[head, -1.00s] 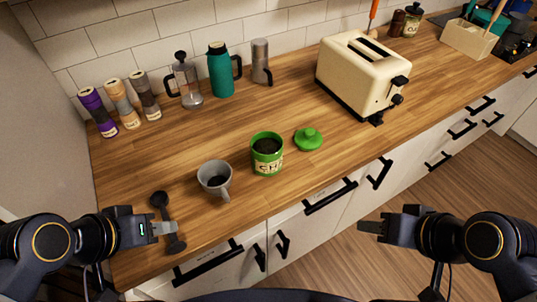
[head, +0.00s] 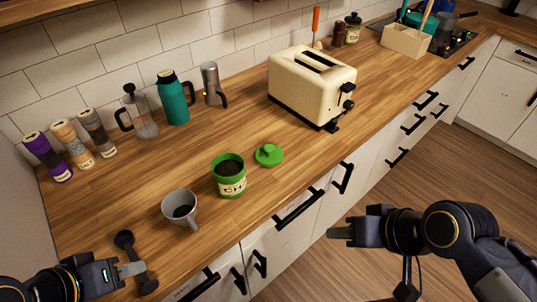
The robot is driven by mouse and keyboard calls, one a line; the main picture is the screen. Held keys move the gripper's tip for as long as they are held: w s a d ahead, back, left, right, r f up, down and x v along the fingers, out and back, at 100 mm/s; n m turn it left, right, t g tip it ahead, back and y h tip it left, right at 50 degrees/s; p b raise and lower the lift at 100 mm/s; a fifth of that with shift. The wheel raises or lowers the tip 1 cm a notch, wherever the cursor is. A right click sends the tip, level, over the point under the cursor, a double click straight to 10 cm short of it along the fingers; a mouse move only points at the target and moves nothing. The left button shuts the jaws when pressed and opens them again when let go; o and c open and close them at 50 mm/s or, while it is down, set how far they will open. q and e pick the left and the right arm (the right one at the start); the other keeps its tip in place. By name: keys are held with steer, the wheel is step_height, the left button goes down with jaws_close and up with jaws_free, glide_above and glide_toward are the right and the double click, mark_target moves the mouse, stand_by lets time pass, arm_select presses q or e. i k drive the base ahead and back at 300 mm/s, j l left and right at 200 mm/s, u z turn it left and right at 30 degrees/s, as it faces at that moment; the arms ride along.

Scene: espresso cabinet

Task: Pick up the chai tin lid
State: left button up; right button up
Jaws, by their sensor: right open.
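The green chai tin lid (head: 269,155) lies flat on the wooden counter, knob up, just right of the tin. The green chai tin (head: 229,176) stands upright and uncovered, with dark contents showing. My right gripper (head: 335,234) is in front of the counter's edge, to the lower right of the lid, apart from it and empty. My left gripper (head: 135,269) is at the lower left, beside the dark scoop-like tool; its jaw opening is not clear from this angle.
A grey mug (head: 181,209) stands left of the tin. A dark tool (head: 135,262) lies at the counter's left front. A cream toaster (head: 312,86) stands behind and right of the lid. Bottles and a French press (head: 141,112) line the wall. Counter right of the lid is clear.

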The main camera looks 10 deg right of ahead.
mark_target(268, 156)
steer(key=i+l, duration=0.15)
steer(key=l, duration=0.2)
steer(key=i+l, duration=0.1)
steer(key=l, duration=0.25)
steer(key=i+l+u, duration=0.1)
steer(key=l, duration=0.3)
steer(key=i+l, duration=0.15)
steer(key=l, duration=0.2)
steer(key=i+l, duration=0.15)
steer(key=l, duration=0.25)
steer(key=i+l+u, duration=0.1)
steer(key=l, duration=0.25)
steer(key=u, duration=0.5)
steer(key=l+u, duration=0.1)
steer(key=u, duration=0.85)
steer(key=l+u, duration=0.1)
steer(key=u, duration=0.9)
